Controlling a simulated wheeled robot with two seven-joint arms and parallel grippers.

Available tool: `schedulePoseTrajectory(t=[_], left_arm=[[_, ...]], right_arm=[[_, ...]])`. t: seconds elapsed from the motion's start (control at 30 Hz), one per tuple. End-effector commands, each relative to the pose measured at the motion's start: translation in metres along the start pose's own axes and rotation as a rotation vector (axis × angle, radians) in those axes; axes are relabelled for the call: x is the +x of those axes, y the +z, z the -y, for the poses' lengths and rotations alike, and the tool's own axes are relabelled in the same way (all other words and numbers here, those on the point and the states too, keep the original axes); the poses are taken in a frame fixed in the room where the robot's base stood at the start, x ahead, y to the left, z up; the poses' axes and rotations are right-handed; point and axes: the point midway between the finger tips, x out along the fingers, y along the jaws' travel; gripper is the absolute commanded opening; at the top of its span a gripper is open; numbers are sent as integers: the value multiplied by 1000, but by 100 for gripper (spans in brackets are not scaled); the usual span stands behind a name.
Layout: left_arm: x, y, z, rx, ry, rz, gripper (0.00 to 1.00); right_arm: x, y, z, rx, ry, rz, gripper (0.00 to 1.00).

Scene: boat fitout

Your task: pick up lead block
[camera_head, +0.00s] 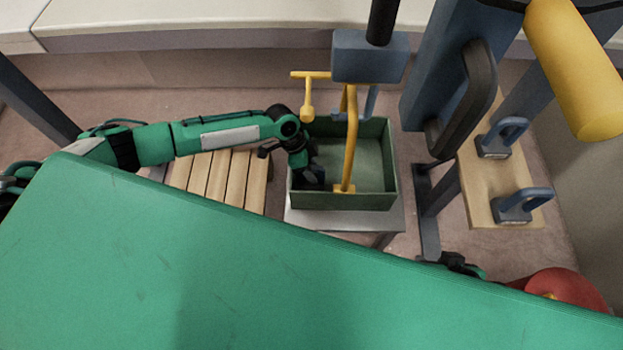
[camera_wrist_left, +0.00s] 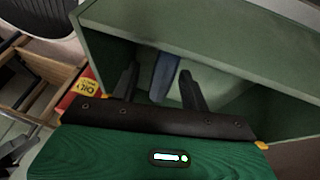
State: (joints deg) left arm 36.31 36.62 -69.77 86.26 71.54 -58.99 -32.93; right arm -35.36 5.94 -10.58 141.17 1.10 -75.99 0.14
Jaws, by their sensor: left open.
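My left gripper (camera_head: 311,174) reaches down into the green open box (camera_head: 378,201) at its left side. In the left wrist view its two dark fingers (camera_wrist_left: 160,86) are apart. A blue-grey piece (camera_wrist_left: 165,74) stands between and beyond them inside the box; it may be the lead block or its handle, and contact is not visible. Two blue-grey blocks with loop handles, one farther back (camera_head: 501,138) and one nearer (camera_head: 521,205), sit on a wooden board at the right. Dark and green parts, perhaps my right gripper (camera_head: 457,264), show behind the green surface, mostly hidden.
A yellow upright frame (camera_head: 350,140) stands at the box, below a blue-grey head (camera_head: 370,56). The box rests on a grey stand (camera_head: 330,220). A slatted wooden bench (camera_head: 225,180) is at left. A broad green surface (camera_head: 200,270) fills the foreground.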

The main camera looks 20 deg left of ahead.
Motion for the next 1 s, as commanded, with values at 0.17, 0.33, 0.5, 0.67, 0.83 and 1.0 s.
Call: schedulePoseTrajectory(t=[0.17, 0.33, 0.5, 0.67, 0.83, 1.0], left_arm=[[0, 0, 0, 0, 0, 0, 39], [0, 0, 0, 0, 0, 0, 6], [0, 0, 0, 0, 0, 0, 0], [0, 0, 0, 0, 0, 0, 0], [0, 0, 0, -1, 1, 0, 0], [0, 0, 0, -1, 1, 0, 0]], right_arm=[[0, 0, 0, 0, 0, 1, 36], [0, 0, 0, 0, 0, 1, 36], [0, 0, 0, 0, 0, 2, 36], [0, 0, 0, 0, 0, 2, 36], [0, 0, 0, 0, 0, 2, 36], [0, 0, 0, 0, 0, 2, 36]])
